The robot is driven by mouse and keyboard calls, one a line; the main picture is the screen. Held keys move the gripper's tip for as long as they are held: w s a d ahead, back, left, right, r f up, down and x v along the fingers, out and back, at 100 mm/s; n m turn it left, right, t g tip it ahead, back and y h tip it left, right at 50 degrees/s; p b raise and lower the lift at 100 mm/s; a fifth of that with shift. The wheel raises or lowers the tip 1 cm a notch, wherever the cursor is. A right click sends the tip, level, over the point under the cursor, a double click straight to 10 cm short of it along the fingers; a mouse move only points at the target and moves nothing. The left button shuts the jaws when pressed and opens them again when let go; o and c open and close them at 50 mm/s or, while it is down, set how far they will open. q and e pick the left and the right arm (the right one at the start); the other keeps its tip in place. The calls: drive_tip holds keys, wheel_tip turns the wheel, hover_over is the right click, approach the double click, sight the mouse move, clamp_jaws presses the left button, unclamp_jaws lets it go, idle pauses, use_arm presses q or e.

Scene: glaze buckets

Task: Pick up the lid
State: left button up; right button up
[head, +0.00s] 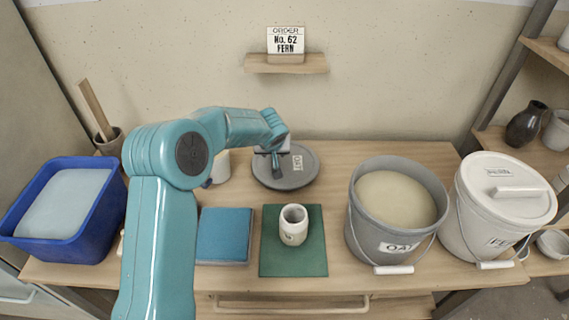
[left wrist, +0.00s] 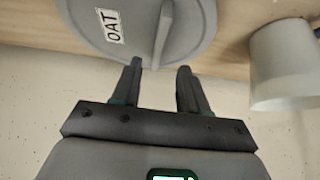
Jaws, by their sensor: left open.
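A round grey lid (head: 306,174) with a white label lies on the table at the back middle. In the left wrist view the lid (left wrist: 100,12) shows the label OAT and a raised bar handle (left wrist: 164,35). My left gripper (head: 277,168) is over the lid, and part of the lid is hidden behind it. In the left wrist view my left gripper (left wrist: 159,66) is open and empty, its fingers pointing towards the handle. The handle lies in line with the gap, and I cannot tell whether it is between the fingertips. My right gripper is not in view.
An open grey bucket (head: 357,225) of cream glaze and a lidded white bucket (head: 470,225) stand at right. A small cup (head: 293,228) stands on a green mat (head: 275,262), beside a blue pad (head: 224,235). A blue tub (head: 95,230) is at left. A white vessel (left wrist: 280,65) stands near the lid.

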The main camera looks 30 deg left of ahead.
sight(285, 162)
use_arm(q)
drive_tip(key=x, duration=0.6)
drive_tip(key=shift+w+f+p, duration=0.1)
drive_tip(key=shift+p, duration=0.3)
drive_tip(key=shift+d, duration=0.1)
drive_tip(key=shift+c, duration=0.3)
clamp_jaws()
